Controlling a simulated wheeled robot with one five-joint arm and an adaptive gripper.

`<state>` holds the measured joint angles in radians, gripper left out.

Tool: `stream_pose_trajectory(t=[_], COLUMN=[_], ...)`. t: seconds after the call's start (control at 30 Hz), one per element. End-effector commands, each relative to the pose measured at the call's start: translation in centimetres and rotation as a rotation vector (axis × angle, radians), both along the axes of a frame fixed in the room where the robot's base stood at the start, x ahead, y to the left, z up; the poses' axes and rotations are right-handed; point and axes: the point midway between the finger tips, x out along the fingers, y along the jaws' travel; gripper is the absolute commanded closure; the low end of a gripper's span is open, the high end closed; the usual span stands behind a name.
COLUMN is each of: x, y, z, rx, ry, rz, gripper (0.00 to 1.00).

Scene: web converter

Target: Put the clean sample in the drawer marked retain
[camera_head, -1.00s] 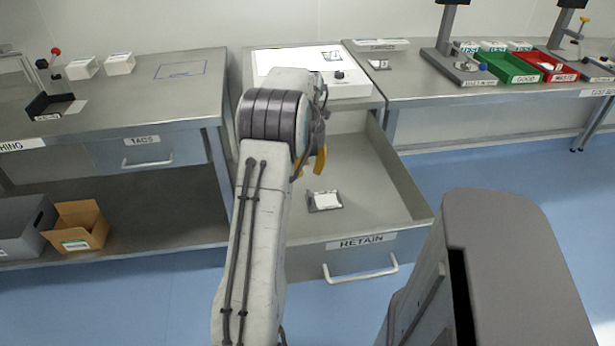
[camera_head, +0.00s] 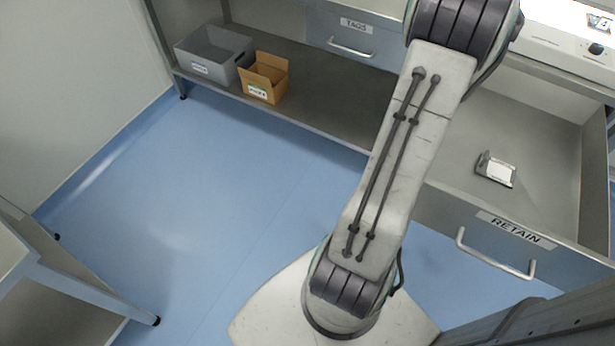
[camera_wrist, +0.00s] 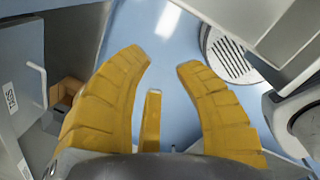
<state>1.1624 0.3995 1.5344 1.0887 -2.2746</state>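The drawer marked RETAIN (camera_head: 450,212) stands open at the right in the head view. A small sample-like piece (camera_head: 496,170), with a white face and a dark edge, lies flat on the drawer floor. I cannot read any mark on it, so I cannot tell whether it is the clean sample. My gripper (camera_wrist: 165,66) shows in the wrist view with its yellow fingers spread apart and nothing between them. Blue floor shows beyond the fingers. In the head view my gripper is out of the picture, beyond the top edge.
A shut TAGS drawer (camera_head: 345,40) is under the left bench. A grey bin (camera_head: 213,62) and a cardboard box (camera_head: 262,82) sit on the bench's lower shelf. A white device (camera_head: 560,45) stands above the open drawer. The floor (camera_head: 210,200) at left is clear.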

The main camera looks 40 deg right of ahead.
Motion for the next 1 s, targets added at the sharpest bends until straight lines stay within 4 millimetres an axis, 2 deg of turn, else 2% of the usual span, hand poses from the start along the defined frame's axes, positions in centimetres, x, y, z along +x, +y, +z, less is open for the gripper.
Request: stream_pose_trajectory(t=[0.03, 0.1, 0.2, 0.3, 0.4, 0.6, 0.7, 0.83, 1.0], x=[2.3, 4.5, 6.8, 8.2, 8.7, 7.2, 5.6, 3.5, 1.3], y=[2.8, 6.3, 11.5, 16.8, 21.9, 31.1, 34.6, 37.9, 40.2], z=[0.9, 1.8, 2.8, 3.4, 3.8, 3.6, 3.1, 2.2, 1.3], rx=[-0.002, 0.000, 0.008, 0.024, 0.047, 0.113, 0.151, 0.196, 0.238], ry=[-0.017, -0.042, -0.077, -0.115, -0.150, -0.208, -0.227, -0.240, -0.246], rz=[-0.040, -0.120, -0.235, -0.349, -0.463, -0.688, -0.791, -0.906, -1.014], gripper=[0.70, 0.70, 0.70, 0.70, 0.70, 0.70, 0.70, 0.70, 0.70])
